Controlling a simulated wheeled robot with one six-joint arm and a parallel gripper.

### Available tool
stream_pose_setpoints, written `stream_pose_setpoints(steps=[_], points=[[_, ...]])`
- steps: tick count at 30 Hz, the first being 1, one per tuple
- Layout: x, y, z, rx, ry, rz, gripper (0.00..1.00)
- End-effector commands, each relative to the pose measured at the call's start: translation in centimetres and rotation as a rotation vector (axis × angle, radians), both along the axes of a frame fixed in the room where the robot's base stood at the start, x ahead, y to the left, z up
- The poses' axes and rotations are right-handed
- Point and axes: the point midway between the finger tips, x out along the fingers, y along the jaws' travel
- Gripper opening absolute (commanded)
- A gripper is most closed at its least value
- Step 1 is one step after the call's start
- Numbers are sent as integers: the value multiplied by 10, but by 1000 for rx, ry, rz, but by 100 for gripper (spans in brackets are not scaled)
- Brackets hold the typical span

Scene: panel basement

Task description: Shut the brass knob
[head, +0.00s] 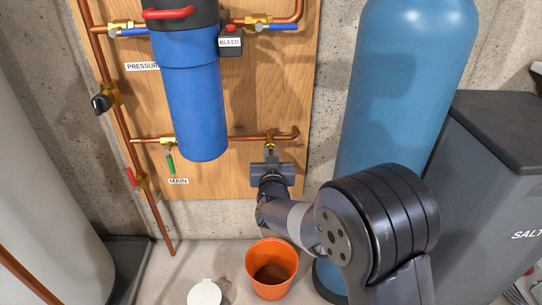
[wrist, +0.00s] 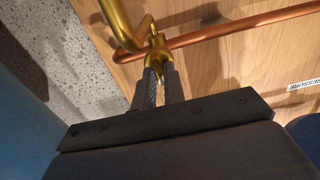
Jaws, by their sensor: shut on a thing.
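My gripper (head: 271,156) is at the lower copper pipe, below a small brass fitting (head: 271,137) on the wooden board. In the wrist view, my two fingers (wrist: 157,78) close on the brass knob, just below the brass body (wrist: 158,48). A curved brass spout (wrist: 118,22) shows beside it. The fingers hide most of the knob, so I cannot tell how far it is turned.
An orange bucket (head: 272,270) stands on the floor below. A blue filter housing (head: 195,105) hangs to the left, with a green-handled valve (head: 170,162) near the MAIN label. A tall blue tank (head: 400,90) stands close on the right.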

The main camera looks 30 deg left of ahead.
Motion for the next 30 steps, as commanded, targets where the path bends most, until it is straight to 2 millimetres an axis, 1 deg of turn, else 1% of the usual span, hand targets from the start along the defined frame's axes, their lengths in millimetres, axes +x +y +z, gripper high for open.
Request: stream_pose_setpoints(steps=[5,11,30], points=[[0,0,-1,27,15,0,0],[0,0,-3,115,63,-1,0],[1,-2,-1,625,346,-1,0]])
